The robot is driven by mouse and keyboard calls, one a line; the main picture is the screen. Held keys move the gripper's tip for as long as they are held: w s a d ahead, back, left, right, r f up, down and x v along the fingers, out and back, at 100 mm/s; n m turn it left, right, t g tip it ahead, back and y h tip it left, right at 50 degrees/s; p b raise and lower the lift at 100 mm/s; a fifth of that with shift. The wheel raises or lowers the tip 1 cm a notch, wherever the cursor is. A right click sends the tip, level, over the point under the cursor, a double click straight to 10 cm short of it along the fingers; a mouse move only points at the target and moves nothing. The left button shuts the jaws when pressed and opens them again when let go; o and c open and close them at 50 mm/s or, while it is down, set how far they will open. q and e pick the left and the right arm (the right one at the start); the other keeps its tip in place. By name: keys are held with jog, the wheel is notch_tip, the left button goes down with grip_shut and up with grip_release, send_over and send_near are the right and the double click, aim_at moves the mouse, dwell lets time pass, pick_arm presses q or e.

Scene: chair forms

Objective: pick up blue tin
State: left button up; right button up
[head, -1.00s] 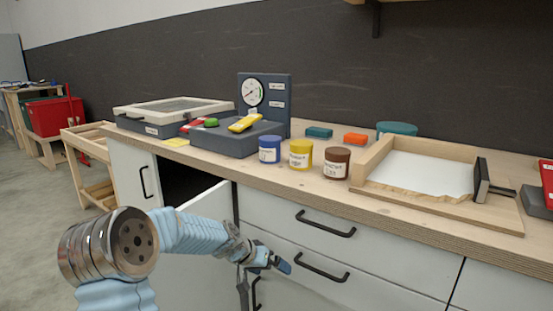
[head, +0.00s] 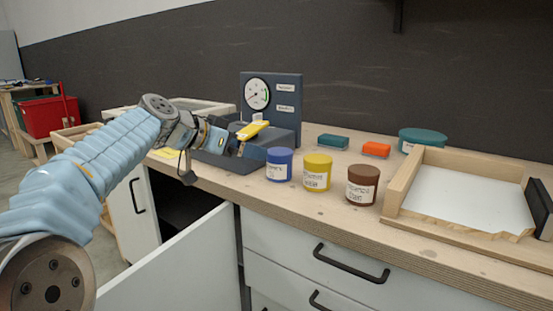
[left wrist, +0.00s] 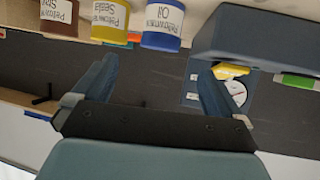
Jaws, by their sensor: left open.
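The blue tin (head: 279,165), with a white label, stands upright on the bench's front edge, left of a yellow tin (head: 317,172) and a brown tin (head: 362,184). My left gripper (head: 232,146) is just left of the blue tin, over the front of the dark gauge unit, open and empty. The left wrist view is upside down. There the blue tin (left wrist: 162,26) is at the top, beyond the gap between the open fingers (left wrist: 158,70), and apart from them. My right gripper is out of view.
The gauge unit (head: 285,95), with a yellow object (head: 252,130) on it, stands behind and left of the tin. Teal (head: 333,142) and orange (head: 376,149) blocks lie behind the tins. A wooden tray (head: 460,195) is at right. A cabinet door (head: 180,265) hangs open below.

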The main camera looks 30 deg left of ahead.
aim_at(270, 154)
pick_arm(q)
jog(key=p+x, duration=0.1)
jog(key=x, duration=0.7)
jog(key=shift+w+a+p, duration=0.1)
jog(key=shift+w+p, duration=0.05)
jog(key=shift+p, duration=0.2)
jog(key=p+x, duration=0.2)
jog(key=x, duration=0.2)
jog(key=shift+w+f, duration=0.1)
jog(key=shift+w, duration=0.15)
jog(key=shift+w+f, duration=0.25)
jog(key=shift+c, duration=0.5)
jog(key=c, duration=1)
